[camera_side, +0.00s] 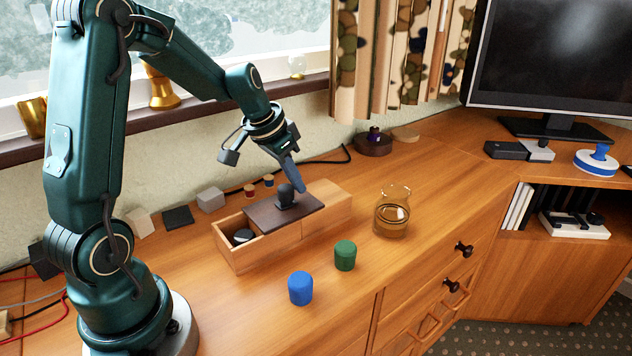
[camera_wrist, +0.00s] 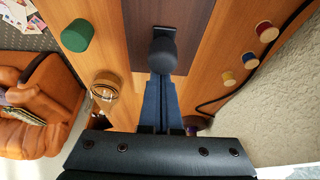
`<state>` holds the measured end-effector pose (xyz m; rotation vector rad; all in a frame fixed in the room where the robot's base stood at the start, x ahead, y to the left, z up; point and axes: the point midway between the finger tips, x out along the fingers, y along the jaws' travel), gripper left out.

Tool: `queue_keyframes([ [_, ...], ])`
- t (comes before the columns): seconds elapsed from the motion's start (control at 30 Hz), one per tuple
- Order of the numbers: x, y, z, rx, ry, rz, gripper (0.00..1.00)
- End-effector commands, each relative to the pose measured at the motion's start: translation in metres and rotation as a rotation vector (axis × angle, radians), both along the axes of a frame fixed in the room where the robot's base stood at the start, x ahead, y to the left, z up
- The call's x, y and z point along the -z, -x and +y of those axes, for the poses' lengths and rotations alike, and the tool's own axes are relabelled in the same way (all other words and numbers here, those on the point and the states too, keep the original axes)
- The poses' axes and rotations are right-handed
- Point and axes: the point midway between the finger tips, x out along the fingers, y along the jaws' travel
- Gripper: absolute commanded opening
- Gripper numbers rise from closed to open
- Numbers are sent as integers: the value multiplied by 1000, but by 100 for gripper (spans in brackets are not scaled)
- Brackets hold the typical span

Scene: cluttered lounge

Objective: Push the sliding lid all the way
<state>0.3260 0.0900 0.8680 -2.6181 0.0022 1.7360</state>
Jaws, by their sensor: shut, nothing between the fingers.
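A long light-wood box (camera_side: 262,255) lies on the wooden cabinet top in the side view. Its dark brown sliding lid (camera_side: 265,216) covers the middle part. The near-left end is open, with a dark object (camera_side: 243,236) inside; the right end is light wood. A dark round knob (camera_side: 286,195) stands on the lid. My gripper (camera_side: 299,188) is shut and empty, its blue fingers pointing down beside the knob's right side. In the wrist view, the fingertips (camera_wrist: 161,76) are at the knob (camera_wrist: 163,51), above the dark lid (camera_wrist: 176,12). I cannot tell whether they touch.
A green cylinder (camera_side: 345,255) and a blue cylinder (camera_side: 300,288) stand in front of the box. A glass beaker with amber liquid (camera_side: 391,217) stands to its right. Small spools (camera_side: 250,190) and blocks (camera_side: 210,199) lie behind, near the wall.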

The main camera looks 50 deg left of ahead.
Motion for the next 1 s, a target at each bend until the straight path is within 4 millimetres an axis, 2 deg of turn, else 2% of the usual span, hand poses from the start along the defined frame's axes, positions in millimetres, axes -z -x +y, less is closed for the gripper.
queue_keyframes([
  [1.0, 0, 30, 0, -2, 1, 0, 0],
])
